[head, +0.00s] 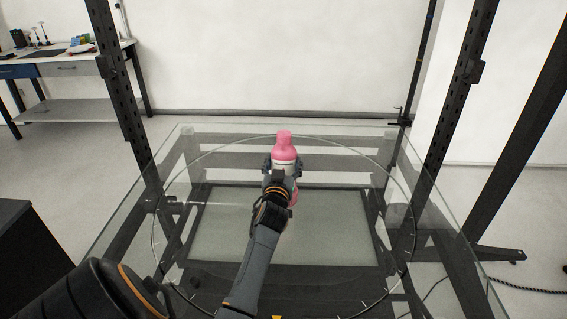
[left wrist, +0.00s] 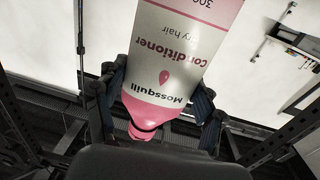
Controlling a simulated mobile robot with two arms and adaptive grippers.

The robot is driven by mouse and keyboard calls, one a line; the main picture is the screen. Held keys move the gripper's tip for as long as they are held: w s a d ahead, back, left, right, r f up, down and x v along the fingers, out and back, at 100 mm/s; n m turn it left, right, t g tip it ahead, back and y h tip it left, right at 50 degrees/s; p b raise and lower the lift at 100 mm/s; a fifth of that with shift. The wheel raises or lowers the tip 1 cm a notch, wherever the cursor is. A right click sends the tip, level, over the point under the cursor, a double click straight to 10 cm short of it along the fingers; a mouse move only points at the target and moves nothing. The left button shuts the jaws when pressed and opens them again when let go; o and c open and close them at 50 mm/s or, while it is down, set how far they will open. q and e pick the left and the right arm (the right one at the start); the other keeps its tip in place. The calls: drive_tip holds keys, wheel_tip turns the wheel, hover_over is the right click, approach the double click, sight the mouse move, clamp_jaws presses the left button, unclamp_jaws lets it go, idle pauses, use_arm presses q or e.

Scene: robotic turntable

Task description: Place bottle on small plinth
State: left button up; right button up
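The bottle (head: 284,154), pink at the top with a white band, stands roughly upright over the glass turntable (head: 335,165). My left gripper (head: 281,170) has its fingers on either side of it. In the left wrist view the bottle (left wrist: 172,60) shows a white label reading "Mossquill Conditioner", upside down in the picture, with fingers (left wrist: 160,100) against both sides. A pink part also shows below the gripper in the head view. I cannot tell whether the bottle touches the glass. I cannot make out a plinth. My right gripper is not in view.
Dark upright posts (head: 120,95) and (head: 455,100) flank the glass. A workbench (head: 70,65) with small items stands at the back left. A dark cabinet (head: 30,260) is at the left edge. The glass around the bottle looks clear.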

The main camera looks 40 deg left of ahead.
use_arm(q)
drive_tip(key=o, duration=0.5)
drive_tip(key=shift+c, duration=0.2)
drive_tip(key=shift+r, duration=0.15)
drive_tip(key=shift+s+d, duration=0.2)
drive_tip(key=b+v, duration=0.1)
drive_tip(key=v, duration=1)
drive_tip(key=shift+s, duration=0.25)
drive_tip(key=shift+d, duration=0.1)
